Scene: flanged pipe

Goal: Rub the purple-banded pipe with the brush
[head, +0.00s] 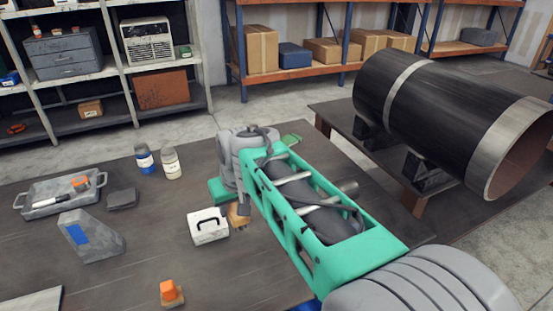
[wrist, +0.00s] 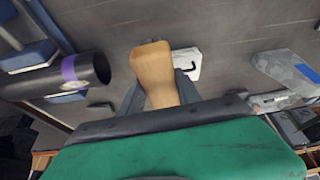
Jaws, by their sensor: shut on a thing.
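The purple-banded pipe (wrist: 88,72) shows in the wrist view at left, a dark, open-ended tube with a purple band (wrist: 69,72) around it. It is apart from my gripper. I cannot make it out in the head view, where my arm covers part of the table. My gripper (wrist: 158,90) is shut on the brush (wrist: 154,66), whose tan wooden part sticks out between the fingers. The bristles cannot be seen. In the head view my gripper (head: 240,206) is over the table, with a bit of the tan brush (head: 237,217) showing beside the white box.
A white box with a black handle (head: 208,228) stands close by the brush. A grey block with a blue label (head: 92,238), a tray (head: 58,196), two bottles (head: 158,160) and an orange-topped item (head: 171,293) are on the table (head: 130,270). A large dark pipe (head: 440,105) lies at right.

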